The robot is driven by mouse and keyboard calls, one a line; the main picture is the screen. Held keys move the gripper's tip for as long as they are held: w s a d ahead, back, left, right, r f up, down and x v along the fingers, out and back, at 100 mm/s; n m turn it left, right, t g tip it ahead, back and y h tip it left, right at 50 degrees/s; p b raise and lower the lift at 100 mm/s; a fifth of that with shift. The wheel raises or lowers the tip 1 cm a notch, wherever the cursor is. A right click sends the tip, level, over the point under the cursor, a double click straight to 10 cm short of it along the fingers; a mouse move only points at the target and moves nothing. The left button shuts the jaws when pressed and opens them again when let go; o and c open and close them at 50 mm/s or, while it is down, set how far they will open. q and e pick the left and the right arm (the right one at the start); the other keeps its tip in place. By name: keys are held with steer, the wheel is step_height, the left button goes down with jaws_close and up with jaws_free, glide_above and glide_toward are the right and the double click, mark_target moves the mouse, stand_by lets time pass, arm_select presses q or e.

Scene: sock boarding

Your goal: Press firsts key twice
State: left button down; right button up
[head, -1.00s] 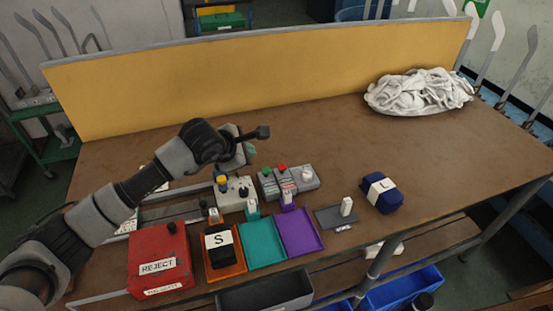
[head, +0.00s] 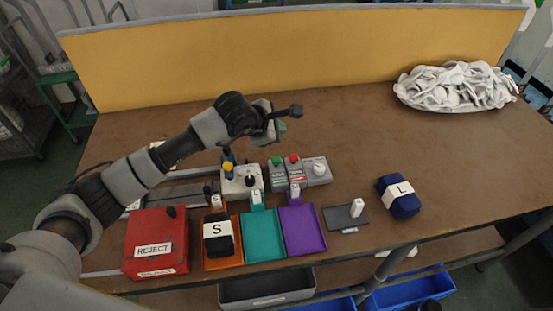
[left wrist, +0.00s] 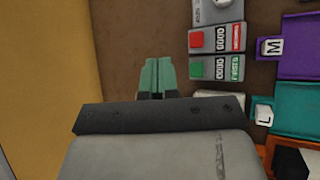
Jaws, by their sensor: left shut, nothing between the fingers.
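The firsts key is a green button on a small grey box (head: 278,176), in the middle of the table in the head view. In the left wrist view the green key (left wrist: 196,70) sits beside a green label reading FIRSTS. A red key (left wrist: 196,40) with a red label is next to it. My left gripper (left wrist: 159,76) is shut and empty, its green fingertips left of the green key in that view and apart from it. In the head view the left gripper (head: 283,127) is above the table behind the key boxes, partly hidden by its wrist. My right gripper is not in view.
Orange, teal (head: 263,236) and purple (head: 303,232) trays line the front edge; a black S bundle (head: 218,249) lies in the orange one. A red REJECT box (head: 157,230) stands left. A blue L bundle (head: 398,206) and white sock pile (head: 455,87) are right. A yellow panel (head: 330,50) closes the back.

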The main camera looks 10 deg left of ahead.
mark_target(277, 161)
arm_select(q)
step_height(277, 161, down, 7)
steer(key=b, duration=0.4)
steer(key=shift+f, duration=0.35)
stand_by(1.6)
steer(key=shift+f+b, duration=0.35)
steer(key=shift+b, duration=0.35)
steer(key=shift+f+b, duration=0.7)
steer(key=shift+b, duration=0.05)
stand_by(0.4)
steer(key=shift+r, duration=0.15)
steer(key=shift+r+p, duration=0.5)
steer(key=shift+r, duration=0.45)
steer(key=shift+r, duration=0.15)
steer(key=shift+r+p, duration=1.15)
steer(key=shift+r, duration=1.2)
